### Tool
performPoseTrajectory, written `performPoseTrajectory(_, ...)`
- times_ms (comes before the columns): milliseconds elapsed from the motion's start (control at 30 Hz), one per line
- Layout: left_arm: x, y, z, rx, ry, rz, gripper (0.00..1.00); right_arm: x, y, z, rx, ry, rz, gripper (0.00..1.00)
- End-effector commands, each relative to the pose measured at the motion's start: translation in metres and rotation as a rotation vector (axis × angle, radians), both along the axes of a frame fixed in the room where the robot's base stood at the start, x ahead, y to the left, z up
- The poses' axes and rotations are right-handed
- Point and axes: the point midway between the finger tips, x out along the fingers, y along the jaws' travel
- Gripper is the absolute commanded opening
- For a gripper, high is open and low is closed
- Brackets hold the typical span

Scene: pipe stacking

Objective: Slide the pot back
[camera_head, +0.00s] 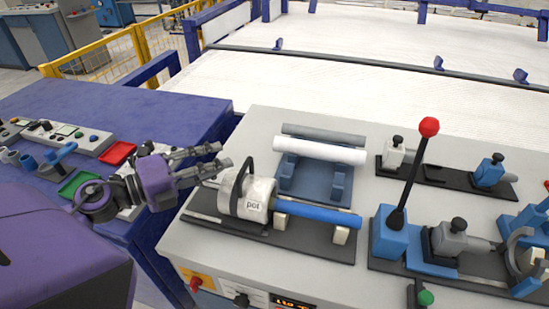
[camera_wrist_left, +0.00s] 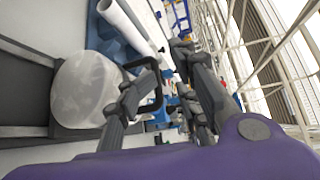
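The pot (camera_head: 246,206) is a white cylinder marked "pot" with a black upright handle (camera_head: 249,172). It sits at the left end of a dark base (camera_head: 300,243), and a blue pipe (camera_head: 318,214) runs from its right side. In the left wrist view the pot (camera_wrist_left: 85,90) is at the left, with its black handle (camera_wrist_left: 158,92) showing behind one finger. My left gripper (camera_head: 225,155) is left of and near the handle, its fingers apart and nothing between them. The gripper also shows in the left wrist view (camera_wrist_left: 167,54). Contact with the handle cannot be told. My right gripper is out of view.
A blue cradle (camera_head: 310,185) with white and grey pipes (camera_head: 322,150) stands behind the pot. A red-knobbed lever (camera_head: 405,190) and clamps (camera_head: 455,240) are at the right. A purple table (camera_head: 150,105) with small trays is at the left.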

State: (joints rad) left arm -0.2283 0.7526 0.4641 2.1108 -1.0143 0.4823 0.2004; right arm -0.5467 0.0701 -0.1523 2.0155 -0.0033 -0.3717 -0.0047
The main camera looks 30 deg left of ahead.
Motion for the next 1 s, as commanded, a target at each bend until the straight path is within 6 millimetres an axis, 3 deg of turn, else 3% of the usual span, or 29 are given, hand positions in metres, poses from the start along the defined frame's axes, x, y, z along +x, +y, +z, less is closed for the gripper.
performPoseTrajectory(167,-0.007,-0.016,-0.013,0.029,0.043,-0.071,0.29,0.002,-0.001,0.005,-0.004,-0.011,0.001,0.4)
performPoseTrajectory(400,0.023,-0.034,-0.016,0.023,0.04,-0.071,0.29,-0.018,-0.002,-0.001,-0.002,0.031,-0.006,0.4)
performPoseTrajectory(700,0.053,-0.052,-0.024,0.023,0.044,-0.069,0.29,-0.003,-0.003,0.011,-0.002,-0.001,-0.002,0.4)
performPoseTrajectory(1000,0.055,-0.053,-0.026,0.023,0.046,-0.067,0.29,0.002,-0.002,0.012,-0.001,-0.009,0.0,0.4)
